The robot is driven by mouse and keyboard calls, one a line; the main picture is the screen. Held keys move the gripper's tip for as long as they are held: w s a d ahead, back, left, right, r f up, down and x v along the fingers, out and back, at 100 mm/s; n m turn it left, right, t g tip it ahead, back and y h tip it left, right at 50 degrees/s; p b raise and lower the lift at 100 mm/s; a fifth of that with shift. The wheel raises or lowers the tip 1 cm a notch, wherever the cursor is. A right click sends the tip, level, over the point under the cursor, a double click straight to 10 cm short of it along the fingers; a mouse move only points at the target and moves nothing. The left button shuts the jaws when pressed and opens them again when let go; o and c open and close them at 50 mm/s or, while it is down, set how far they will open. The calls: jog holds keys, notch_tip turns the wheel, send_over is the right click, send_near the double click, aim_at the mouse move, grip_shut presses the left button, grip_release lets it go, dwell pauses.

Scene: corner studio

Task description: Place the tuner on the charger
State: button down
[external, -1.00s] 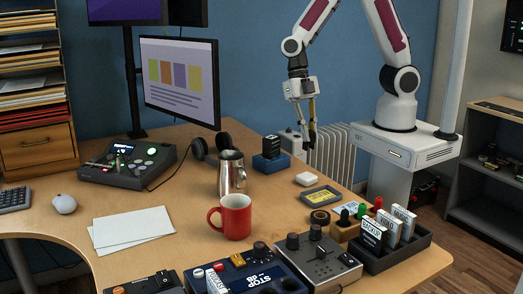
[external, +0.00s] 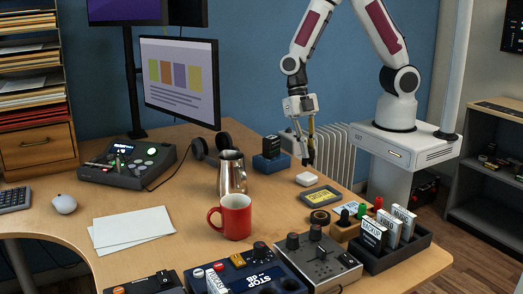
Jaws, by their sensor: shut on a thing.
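My gripper (external: 308,160) hangs over the back right of the wooden desk, fingers pointing down. It is shut on a small dark thing at its fingertips, apparently the tuner; the fingers hide most of it, so its shape is unclear. A small gap seems to show between the fingertips and the pad. I cannot tell its exact height.
A blue block with a dark top (external: 271,154) stands left of the gripper. A metal pitcher (external: 232,176) and red mug (external: 236,217) stand nearer. A dark tray with a yellow label (external: 320,196), a tape roll (external: 319,217) and a labelled card rack (external: 402,253) lie in front.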

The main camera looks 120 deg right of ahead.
jog(key=shift+f, duration=1.65)
jog(key=shift+f, duration=0.15)
jog(key=c, duration=2)
grip_release()
jog(key=shift+v, duration=6.2)
